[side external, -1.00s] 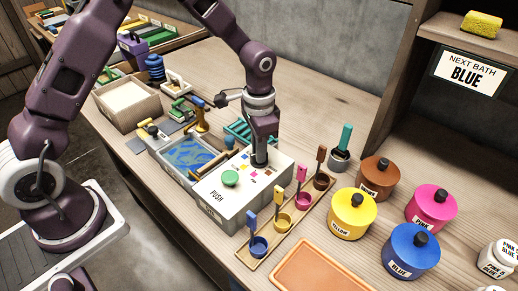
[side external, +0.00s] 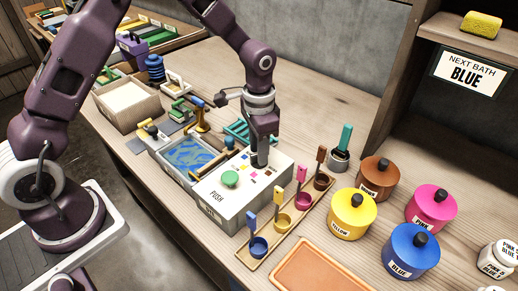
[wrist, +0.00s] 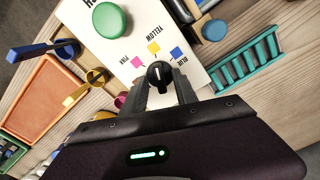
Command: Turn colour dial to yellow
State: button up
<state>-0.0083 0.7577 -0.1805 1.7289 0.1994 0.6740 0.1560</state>
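The colour dial is a small black knob (wrist: 159,75) with a white pointer mark, on a white-topped box (side external: 246,193). In the wrist view its pointer faces roughly up the picture, toward the yellow square (wrist: 153,47). The pink square (wrist: 136,62) lies to its left and the blue square (wrist: 177,53) to its right. My gripper (wrist: 162,86) has one finger on each side of the knob, which shows between them with a slight gap. In the side view my gripper (side external: 262,158) is over the box's far end and hides the dial.
A green push button (side external: 230,179) stands on the same box. A blue-patterned bath (side external: 192,155) adjoins it. A rack of colour cups (side external: 283,222) runs along its right side, with yellow (side external: 350,216), blue and pink jars beyond. A sign (side external: 468,72) reads "NEXT BATH BLUE".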

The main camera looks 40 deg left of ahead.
notch_tip(320, 180, up, 7)
jog(key=shift+f, duration=0.1)
notch_tip(320, 180, up, 6)
jog(key=t, duration=0.1)
send_over(249, 166)
jog(key=s+a+r+n+t, duration=0.2)
jog(key=s+r, duration=0.6)
jog(key=s, duration=0.1)
jog(key=s+a+r+n+t, duration=0.1)
jog(key=s+n+t, duration=0.1)
jog(key=s, duration=1.2)
jog(key=shift+s+a+r+n+t, duration=0.15)
jog(key=shift+r+n+t, duration=0.15)
jog(key=shift+n, duration=0.2)
